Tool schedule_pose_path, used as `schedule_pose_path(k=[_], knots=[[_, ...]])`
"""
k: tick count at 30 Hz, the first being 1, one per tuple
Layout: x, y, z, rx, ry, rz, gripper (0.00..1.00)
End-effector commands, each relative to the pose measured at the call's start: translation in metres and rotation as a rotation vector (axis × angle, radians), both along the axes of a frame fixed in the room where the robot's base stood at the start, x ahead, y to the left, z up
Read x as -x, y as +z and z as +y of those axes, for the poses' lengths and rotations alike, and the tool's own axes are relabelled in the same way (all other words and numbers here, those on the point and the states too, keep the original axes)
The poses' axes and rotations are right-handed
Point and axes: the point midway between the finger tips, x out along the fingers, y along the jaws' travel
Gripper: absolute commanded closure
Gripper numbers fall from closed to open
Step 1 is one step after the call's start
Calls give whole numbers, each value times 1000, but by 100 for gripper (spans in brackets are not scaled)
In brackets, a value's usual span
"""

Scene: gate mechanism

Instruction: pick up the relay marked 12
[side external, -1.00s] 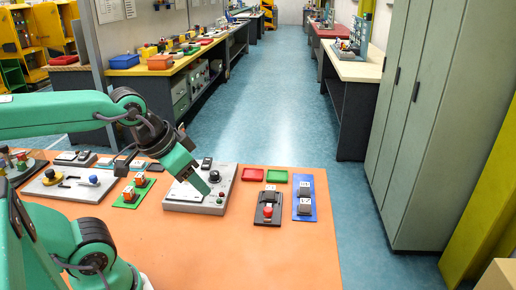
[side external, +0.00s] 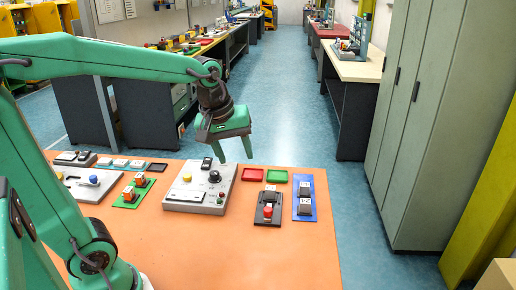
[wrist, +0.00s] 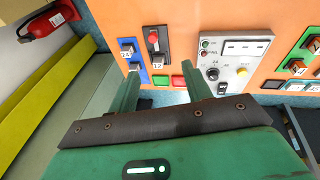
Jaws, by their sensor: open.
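Two dark relays sit on a blue plate, the rear one (side external: 305,188) and the front one (side external: 304,208). Another dark relay (side external: 269,194) sits in a black base with a red knob; it also shows in the wrist view (wrist: 157,62). Two orange-brown relays (side external: 128,195) sit on a green plate. My gripper (side external: 232,158) is open and empty, fingers down, above the table's back edge. In the wrist view its fingers (wrist: 160,74) are spread.
A grey control panel (side external: 183,203) with a yellow button and black knob stands left of the black base. A red tray (side external: 253,175) and a green tray (side external: 277,176) lie behind that base. The front of the orange table (side external: 230,250) is clear.

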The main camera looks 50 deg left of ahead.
Motion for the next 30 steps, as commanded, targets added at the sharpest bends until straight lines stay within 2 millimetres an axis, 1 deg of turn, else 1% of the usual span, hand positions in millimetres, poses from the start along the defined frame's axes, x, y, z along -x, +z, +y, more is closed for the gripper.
schedule_pose_path(k=[1,3,8,14,23,30], knots=[[-10,-4,3,17,59,16,51],[-23,-8,6,42,144,33,51],[-51,-20,15,92,340,69,51],[-85,-41,27,144,586,115,51],[-132,-85,48,202,963,175,51],[-162,-128,64,230,1256,213,51]])
